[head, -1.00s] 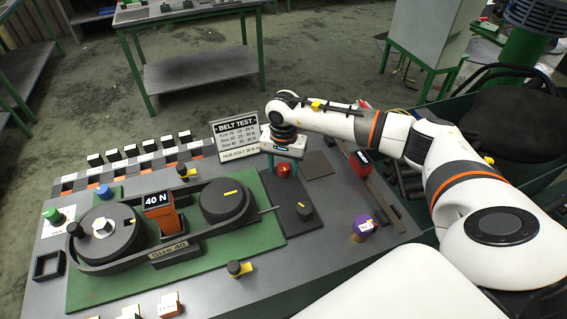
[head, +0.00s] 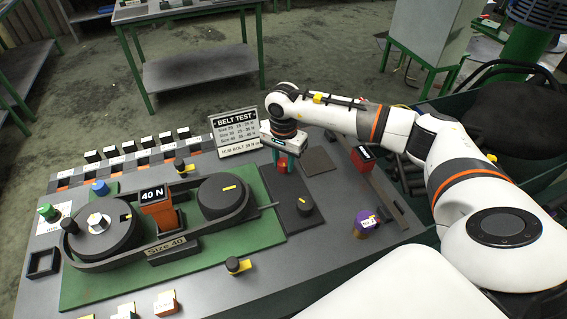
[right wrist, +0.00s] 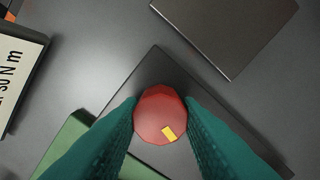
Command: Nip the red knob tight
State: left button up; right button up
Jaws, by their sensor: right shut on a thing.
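The red knob (right wrist: 161,115) is a faceted red cap with a yellow mark on its top, pointing to the lower right in the right wrist view. It stands on a dark plate (right wrist: 150,72) at the back of the bench, and shows in the head view (head: 283,167). My right gripper (right wrist: 161,118) points down and is shut on the knob, with a teal finger against each side. In the head view the right gripper (head: 284,160) covers part of the knob. My left gripper is not in view.
A black knob (head: 305,206) stands on the same plate. Left of it is the green base (head: 200,258) with belt pulleys and a "40 N" display (head: 153,194). A "BELT TEST" sign (head: 236,132) stands behind left.

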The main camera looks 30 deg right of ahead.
aim_at(283, 161)
jog(key=m+b, duration=0.3)
jog(key=m, duration=0.2)
jog(key=shift+m, duration=0.3)
jog(key=m+b, duration=0.2)
jog(key=m, duration=0.1)
jog(key=shift+m, duration=0.3)
jog(key=m+b, duration=0.1)
jog(key=m, duration=0.1)
jog(key=shift+w+m, duration=0.1)
jog(key=shift+m, duration=0.3)
jog(key=m+b, duration=0.1)
jog(key=m, duration=0.3)
jog(key=shift+m, duration=0.3)
jog(key=m+b, duration=0.1)
jog(key=m, duration=0.3)
jog(key=shift+r+m, duration=0.15)
jog(key=shift+m, duration=0.15)
jog(key=o, duration=1)
notch_tip(283, 161, up, 12)
jog(key=shift+f+b, duration=0.1)
jog(key=shift+b, duration=0.95)
